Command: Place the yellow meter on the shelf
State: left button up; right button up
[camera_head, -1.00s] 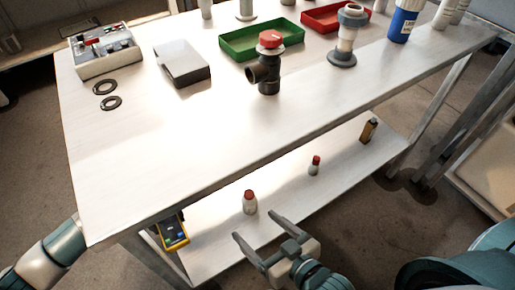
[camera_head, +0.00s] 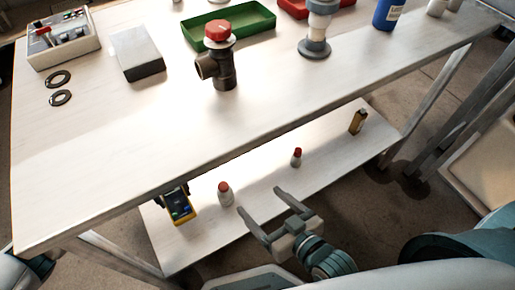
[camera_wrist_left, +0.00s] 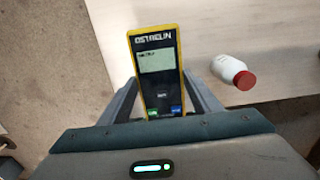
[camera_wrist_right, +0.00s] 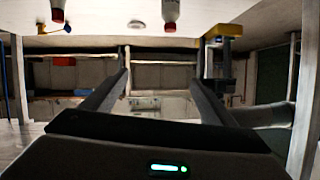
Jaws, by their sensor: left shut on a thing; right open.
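The yellow meter (camera_head: 180,208), with a dark face and small screen, is at the left end of the white lower shelf (camera_head: 335,150) in the head view. My left gripper (camera_wrist_left: 163,95) is shut on the meter, one finger on each side, in the left wrist view. The tabletop edge hides most of the left arm in the head view. I cannot tell whether the meter touches the shelf. My right gripper (camera_head: 262,203) is open and empty in front of the shelf. A yellow part, likely the meter, shows in the right wrist view (camera_wrist_right: 222,31).
On the shelf stand two red-capped white bottles, one near the meter (camera_head: 224,194) and one farther right (camera_head: 297,158), and a small brown-yellow object (camera_head: 357,122). The tabletop (camera_head: 120,150) overhangs the shelf. Bare shelf lies between the bottles.

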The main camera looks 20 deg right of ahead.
aim_at(178, 202)
pick_arm(q)
jog(key=shift+f, duration=0.35)
notch_tip(178, 202, down, 5)
jog(key=shift+r+b, duration=0.15)
jog(key=shift+b, duration=0.45)
jog(key=shift+f, duration=0.4)
pick_arm(e)
jog(key=shift+w+a+r+t+y, duration=0.2)
jog(key=shift+r+t, duration=0.25)
jog(key=shift+r, duration=0.25)
jog(key=shift+w+a+r+t+y, duration=0.1)
jog(key=shift+w+a+r+t, duration=0.1)
jog(key=shift+r+t, duration=0.4)
jog(key=shift+w+a+r+t+y, duration=0.15)
jog(key=shift+a+r+t, duration=0.1)
jog(key=shift+r, duration=0.6)
pick_arm(q)
jog(key=shift+f, duration=0.1)
notch_tip(178, 202, down, 3)
jog(key=shift+r+b, duration=0.2)
jog(key=shift+b, duration=0.25)
jog(key=shift+f, duration=0.45)
pick_arm(e)
jog(key=shift+a+r+t+y, duration=0.15)
jog(key=shift+r+t, duration=0.3)
jog(key=shift+r, duration=0.3)
jog(key=shift+a+r+t+y, duration=0.1)
jog(key=shift+r+t, duration=0.35)
jog(key=shift+r, duration=0.3)
